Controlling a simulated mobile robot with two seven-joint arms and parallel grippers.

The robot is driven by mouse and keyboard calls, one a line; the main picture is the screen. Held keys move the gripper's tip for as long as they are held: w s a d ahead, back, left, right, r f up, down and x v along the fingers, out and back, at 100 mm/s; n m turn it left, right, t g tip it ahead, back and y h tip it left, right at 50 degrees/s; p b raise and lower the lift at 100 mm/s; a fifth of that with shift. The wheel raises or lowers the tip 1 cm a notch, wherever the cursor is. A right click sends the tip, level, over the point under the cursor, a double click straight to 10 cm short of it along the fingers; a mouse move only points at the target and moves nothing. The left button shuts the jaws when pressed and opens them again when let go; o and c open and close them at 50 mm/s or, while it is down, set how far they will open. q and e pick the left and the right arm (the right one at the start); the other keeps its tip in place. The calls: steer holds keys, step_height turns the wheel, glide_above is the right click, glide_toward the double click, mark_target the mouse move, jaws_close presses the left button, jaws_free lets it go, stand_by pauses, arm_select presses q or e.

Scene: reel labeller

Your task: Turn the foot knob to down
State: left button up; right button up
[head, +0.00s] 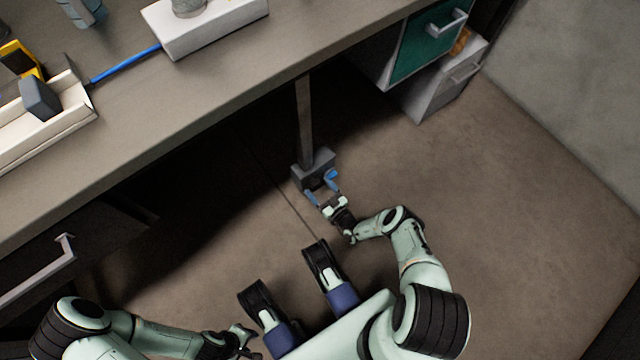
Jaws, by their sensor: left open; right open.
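The foot (309,163) is a dark grey block on the floor at the bottom of the thin table leg (305,115). My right gripper (322,189) is open right at its front face, with two blue fingertips apart, one on each side. The knob is too small and too covered by the gripper to make out, so its setting cannot be read. I cannot tell whether the fingers touch it. My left gripper (246,341) is open and empty at the bottom of the view, far from the foot.
The grey tabletop (200,100) overhangs the foot's left side. A drawer unit with a teal front (425,50) and a grey drawer (450,85) stand at the upper right. A handle (65,248) juts out at left. The floor right of the foot is clear.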

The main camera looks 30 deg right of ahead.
steer(key=c, duration=1)
steer(key=shift+c, duration=0.2)
